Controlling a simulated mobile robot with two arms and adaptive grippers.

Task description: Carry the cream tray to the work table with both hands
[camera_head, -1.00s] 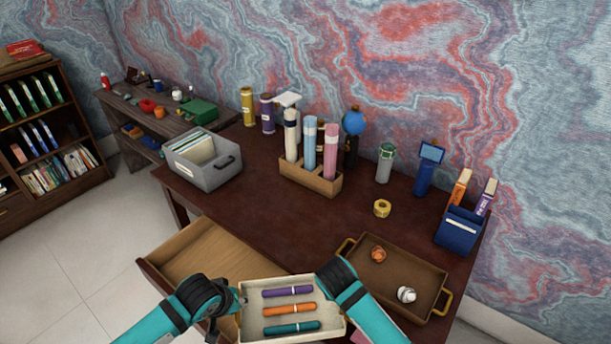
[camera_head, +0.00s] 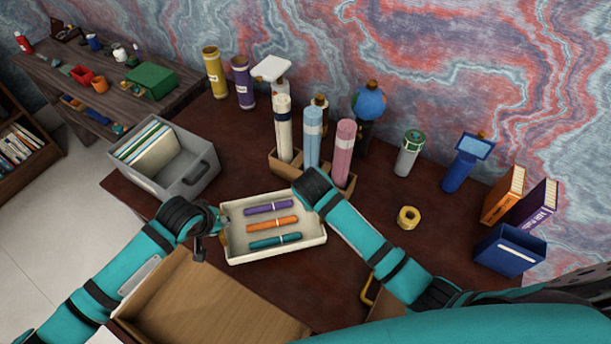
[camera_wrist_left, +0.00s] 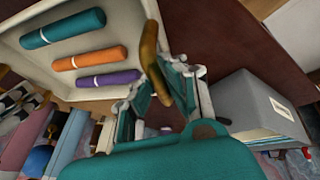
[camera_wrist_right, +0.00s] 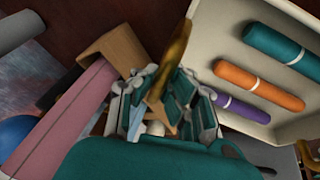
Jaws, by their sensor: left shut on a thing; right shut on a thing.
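The cream tray (camera_head: 232,252) is held level over the dark red-brown desk (camera_head: 390,240); I cannot tell whether it touches the top. Purple (camera_head: 268,208), orange (camera_head: 272,223) and teal (camera_head: 275,241) tubes lie side by side in it. My left gripper (camera_wrist_left: 165,85) is shut on the tray's brass handle (camera_wrist_left: 150,50), at its left end in the head view. My right gripper (camera_wrist_right: 170,90) is shut on the opposite brass handle (camera_wrist_right: 178,50). In the head view my right arm hides that grip.
A wooden holder with rolled tubes (camera_head: 312,135) stands close behind the tray. A grey file box (camera_head: 185,175) is at left. An open drawer (camera_head: 200,310) juts out in front. Tape (camera_head: 408,217) and a blue box (camera_head: 505,250) are at right. My arm mostly hides a brown tray.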

